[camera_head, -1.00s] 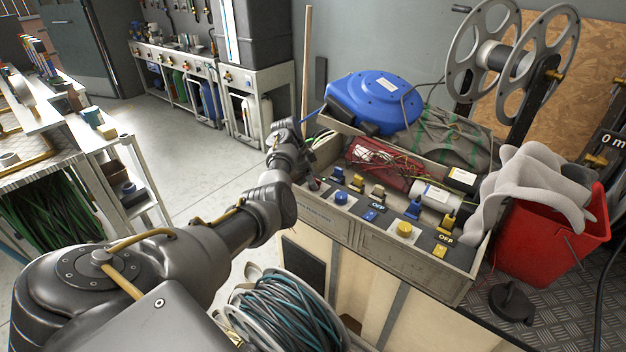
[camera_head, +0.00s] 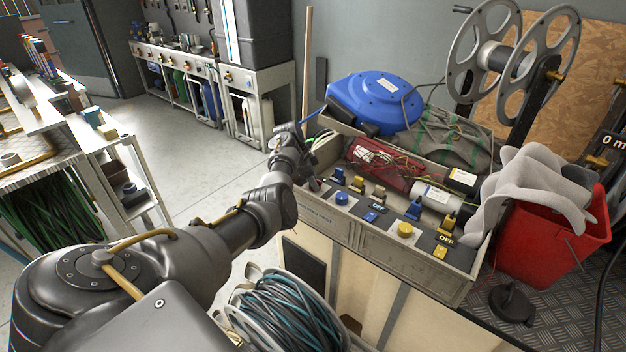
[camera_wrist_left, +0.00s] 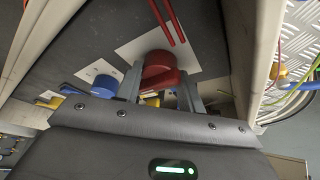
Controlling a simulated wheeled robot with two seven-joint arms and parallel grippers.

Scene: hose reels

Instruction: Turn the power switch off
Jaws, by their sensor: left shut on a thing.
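A red round knob (camera_wrist_left: 158,70) sits on a white plate on the dark switch panel (camera_wrist_left: 105,30) in the left wrist view. Red bar marks lie beside it on the plate. My left gripper (camera_wrist_left: 160,84) has one finger on each side of the knob and is shut on it. In the head view my left gripper (camera_head: 312,180) is at the left end of the panel on the grey box (camera_head: 410,255). The knob is hidden there behind the gripper and wrist. Whether the knob stands at on or off cannot be told. My right gripper is out of view.
Close by on the panel are a blue knob (camera_head: 342,198), a yellow knob (camera_head: 404,229) and several blue and yellow levers. A blue hose reel (camera_head: 375,100) and cables lie behind. A red bucket (camera_head: 555,235) stands at right.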

